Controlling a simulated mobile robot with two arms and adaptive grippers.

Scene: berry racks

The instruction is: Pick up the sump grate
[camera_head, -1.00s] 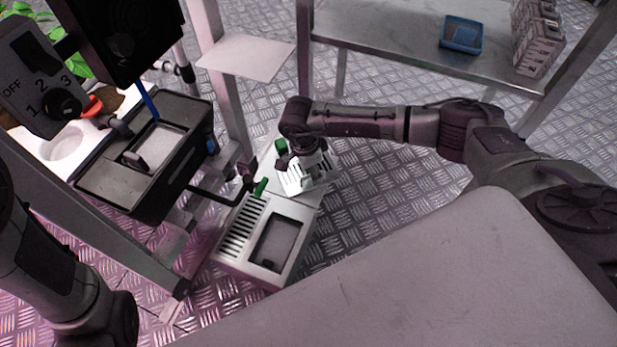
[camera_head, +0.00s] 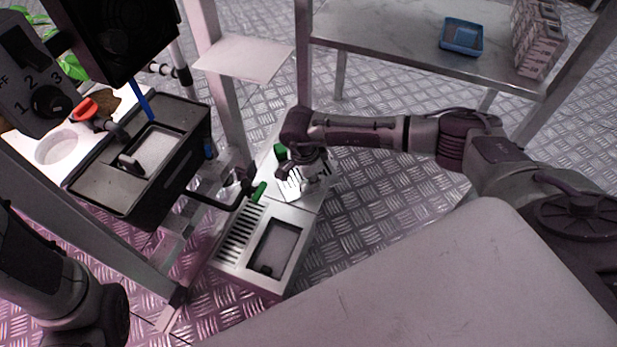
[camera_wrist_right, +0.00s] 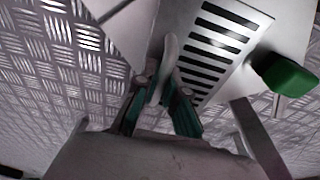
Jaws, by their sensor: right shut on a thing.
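In the right wrist view, my right gripper (camera_wrist_right: 165,95) is shut on a thin pale upright piece that looks like part of the grate. Dark slots in a pale metal plate (camera_wrist_right: 212,45) show just to the right of the fingers. I cannot tell whether the grate is clear of the surface below. My left arm shows at the lower left, but its fingers are out of view.
The steel sump box (camera_head: 217,255) has a row of slots and a rectangular opening. A rack with a black tank (camera_head: 92,188) is to the left. A metal table (camera_head: 380,30) holds a blue tray (camera_head: 461,50). Treadplate floor lies right.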

